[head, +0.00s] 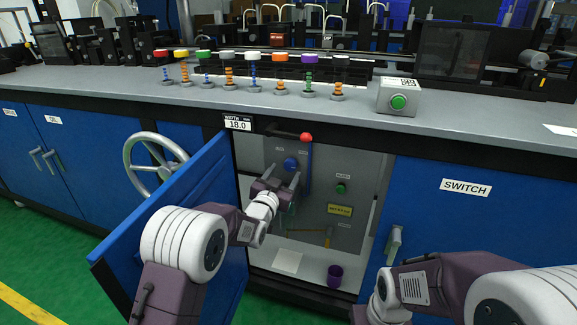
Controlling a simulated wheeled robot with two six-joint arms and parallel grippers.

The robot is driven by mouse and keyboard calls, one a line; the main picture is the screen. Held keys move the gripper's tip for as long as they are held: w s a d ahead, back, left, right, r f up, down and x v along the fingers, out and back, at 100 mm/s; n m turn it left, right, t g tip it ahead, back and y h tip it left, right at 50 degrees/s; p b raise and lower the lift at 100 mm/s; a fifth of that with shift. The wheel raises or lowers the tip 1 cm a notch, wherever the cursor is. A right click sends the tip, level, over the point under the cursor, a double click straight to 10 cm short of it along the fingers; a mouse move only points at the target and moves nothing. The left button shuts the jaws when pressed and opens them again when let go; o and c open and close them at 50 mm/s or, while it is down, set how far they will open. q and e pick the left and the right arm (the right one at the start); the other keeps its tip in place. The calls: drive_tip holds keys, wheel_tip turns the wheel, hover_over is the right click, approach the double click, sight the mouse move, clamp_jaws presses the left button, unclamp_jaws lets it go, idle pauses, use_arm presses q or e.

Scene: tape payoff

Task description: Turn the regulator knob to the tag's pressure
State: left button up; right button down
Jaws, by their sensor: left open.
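A round blue knob (290,163) is on the grey back panel inside the open cabinet, with a small label near it too small to read. I take it to be the regulator knob. My left gripper (283,174) is inside the cabinet just in front of and below this knob, with its fingers apart. I cannot tell whether they touch it. A yellow tag (340,210) is on the panel to the lower right; its text is unreadable. My right arm comes in at the lower right, but its gripper does not show.
The blue cabinet door (170,235) stands open at the left. A green button (340,188) is on the panel. The switch door (450,222) at the right is shut.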

sight(290, 166)
use_arm(q)
drive_tip(key=x, duration=0.2)
drive_tip(key=b+x, duration=0.1)
drive_tip(key=x, duration=0.1)
drive_tip(key=shift+f, duration=0.35)
drive_tip(key=shift+w+d+r, duration=0.1)
drive_tip(key=shift+w+r, duration=0.05)
drive_tip(key=shift+w, duration=0.15)
use_arm(e)
wheel_tip(290, 166, down, 3)
drive_tip(key=shift+r, duration=0.15)
use_arm(q)
clamp_jaws()
use_arm(e)
drive_tip(key=shift+r, duration=0.1)
